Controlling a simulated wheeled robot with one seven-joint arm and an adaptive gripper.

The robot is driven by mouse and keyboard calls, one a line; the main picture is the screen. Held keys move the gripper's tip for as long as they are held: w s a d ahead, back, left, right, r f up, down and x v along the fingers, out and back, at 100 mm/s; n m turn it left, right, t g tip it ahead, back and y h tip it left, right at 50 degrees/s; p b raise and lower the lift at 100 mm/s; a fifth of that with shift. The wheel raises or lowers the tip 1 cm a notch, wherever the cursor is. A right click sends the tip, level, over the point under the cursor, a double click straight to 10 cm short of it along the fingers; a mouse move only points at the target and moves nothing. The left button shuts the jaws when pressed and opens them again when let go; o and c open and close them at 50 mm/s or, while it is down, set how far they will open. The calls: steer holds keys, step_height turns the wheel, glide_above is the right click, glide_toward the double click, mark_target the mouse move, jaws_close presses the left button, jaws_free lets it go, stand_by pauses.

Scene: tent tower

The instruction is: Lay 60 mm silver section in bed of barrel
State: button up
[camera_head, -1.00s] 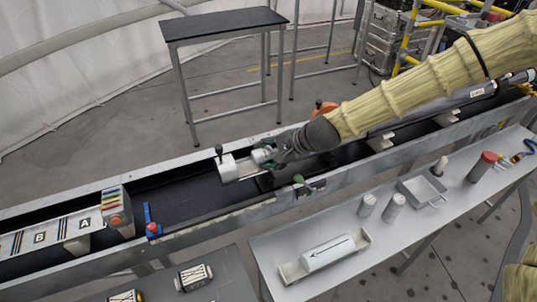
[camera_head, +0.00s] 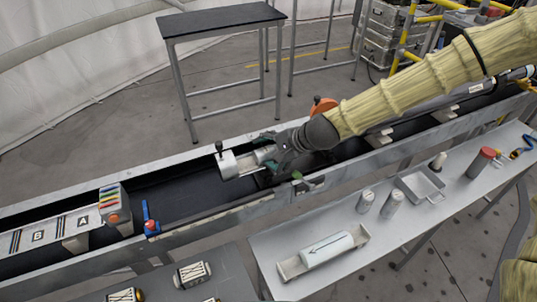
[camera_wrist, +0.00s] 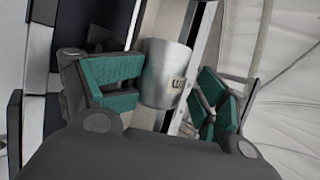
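The bed under the section is mostly hidden by my gripper.
The long dark-floored trough (camera_head: 185,200) holds a block with coloured stripes (camera_head: 113,208) and a blue-handled part (camera_head: 149,220). The front bench (camera_head: 285,236) carries a tray with a white arrow-marked cylinder (camera_head: 328,248), silver cylinders (camera_head: 391,205) and a red-topped can (camera_head: 481,163).

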steer(key=shift+r, duration=0.15)
steer(key=shift+s+d+r, duration=0.15)
steer(key=shift+d+r, duration=0.25)
steer(key=shift+r, duration=0.05)
steer(key=v, duration=1)
steer(key=shift+s+d, duration=0.15)
steer(key=shift+d, duration=0.05)
steer(key=shift+r, duration=0.1)
